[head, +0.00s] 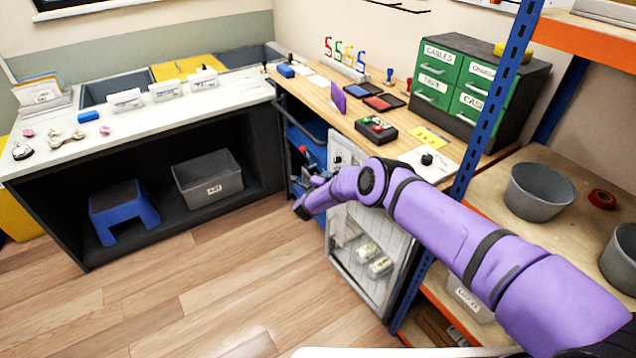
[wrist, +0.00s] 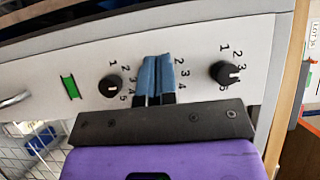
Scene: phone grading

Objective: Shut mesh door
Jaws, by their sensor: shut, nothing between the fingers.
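The mesh door (head: 350,228) is a pale framed wire panel low under the wooden bench, seen in the head view. Packets show through or behind it. I cannot tell how far it stands open. My gripper (wrist: 158,64) is shut and empty, its blue fingers together. In the wrist view it overlaps a white panel (wrist: 200,55) between two black knobs; I cannot tell whether it touches. A light handle (wrist: 14,100) and some mesh (wrist: 30,150) show at the left. In the head view my purple arm hides part of the cabinet.
The wooden bench (head: 325,97) carries a black control box (head: 376,130) and green drawers (head: 440,75). A shelf rack with a blue post (head: 490,110) stands at the right, close to my arm. A blue step stool (head: 123,208) sits at the left. The wooden floor (head: 220,285) is clear.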

